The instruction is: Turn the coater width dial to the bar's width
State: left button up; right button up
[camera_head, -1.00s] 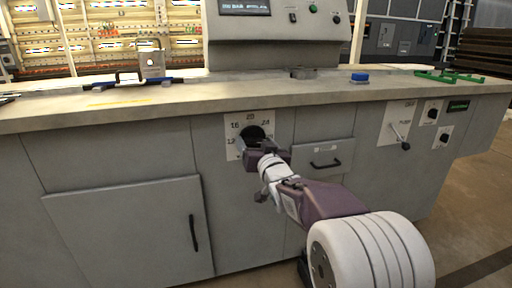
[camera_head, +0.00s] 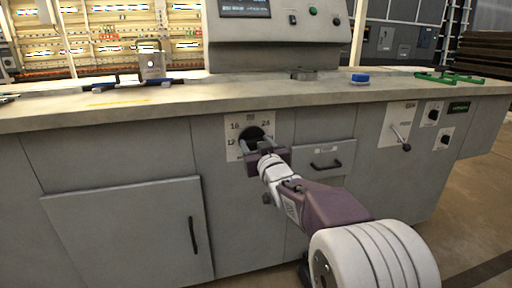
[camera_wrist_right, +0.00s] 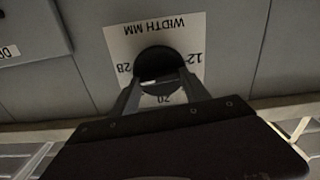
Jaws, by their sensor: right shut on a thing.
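The width dial (camera_head: 254,132) is a round black knob on a white plate (camera_head: 234,153) on the front of the grey cabinet. Numbers around it include 12, 16 and 24. The plate appears upside down in the right wrist view, with "WIDTH MM", 12, 20 and 28 around the dial (camera_wrist_right: 153,56). My right gripper (camera_head: 257,144) is shut on the dial, with its fingers (camera_wrist_right: 159,82) on either side of the knob. The dial's pointer is not clear, so its setting cannot be read. I cannot tell which thing is the bar. My left gripper is out of view.
The worktop (camera_head: 200,102) runs above the dial. It holds a metal block (camera_head: 152,64), a small grey piece (camera_head: 303,74), a blue cap (camera_head: 360,78) and green parts (camera_head: 448,78). A drawer (camera_head: 323,163) sits right of the dial. A console (camera_head: 277,45) with a screen stands behind.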

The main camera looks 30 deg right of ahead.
jog(key=n+b, duration=0.3)
jog(key=n, duration=0.3)
jog(key=shift+a+f+n, duration=0.1)
jog(key=shift+n, duration=0.2)
dwell(0.5)
jog(key=o, duration=1.4)
jog(key=p+v, duration=0.7)
jog(key=v, duration=0.2)
